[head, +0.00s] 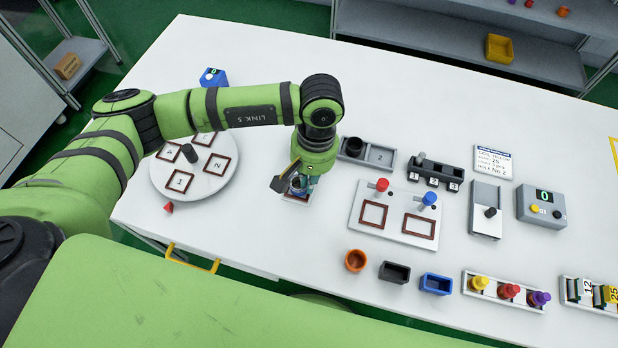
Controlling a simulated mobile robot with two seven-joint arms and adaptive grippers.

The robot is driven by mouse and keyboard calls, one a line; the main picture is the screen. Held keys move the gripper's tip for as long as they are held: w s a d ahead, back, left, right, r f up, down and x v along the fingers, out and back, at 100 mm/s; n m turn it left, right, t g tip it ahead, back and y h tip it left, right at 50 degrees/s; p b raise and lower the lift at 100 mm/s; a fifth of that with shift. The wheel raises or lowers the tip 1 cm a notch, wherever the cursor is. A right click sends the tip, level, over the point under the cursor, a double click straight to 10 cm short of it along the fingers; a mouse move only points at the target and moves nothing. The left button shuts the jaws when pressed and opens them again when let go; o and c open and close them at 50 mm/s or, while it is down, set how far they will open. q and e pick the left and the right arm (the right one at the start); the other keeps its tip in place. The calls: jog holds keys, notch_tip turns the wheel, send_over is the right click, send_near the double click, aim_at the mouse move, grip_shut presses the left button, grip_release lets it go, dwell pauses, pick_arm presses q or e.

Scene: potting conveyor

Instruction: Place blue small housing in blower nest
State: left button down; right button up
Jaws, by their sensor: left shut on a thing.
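My left gripper (292,184) points down at the middle of the table, just left of the grey two-place tray. It is shut on a small blue housing (299,187), which is mostly hidden by the fingers. Below it is a brown-framed square nest (297,198), partly covered by the gripper. I cannot tell whether the housing touches the nest. My right gripper is not in view.
A round turntable (222,187) with numbered squares is on the left. A two-frame board (395,226) with red and blue knobs is to the right. An orange cup (355,261), a black box (394,272) and a blue box (436,284) stand near the front edge.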

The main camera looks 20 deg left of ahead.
pick_arm(q)
jog(key=c, duration=1.4)
grip_release()
jog(key=shift+o, duration=0.2)
notch_tip(320, 180, up, 12)
jog(key=w, duration=0.1)
jog(key=shift+w+d, duration=0.25)
jog(key=shift+d, duration=0.05)
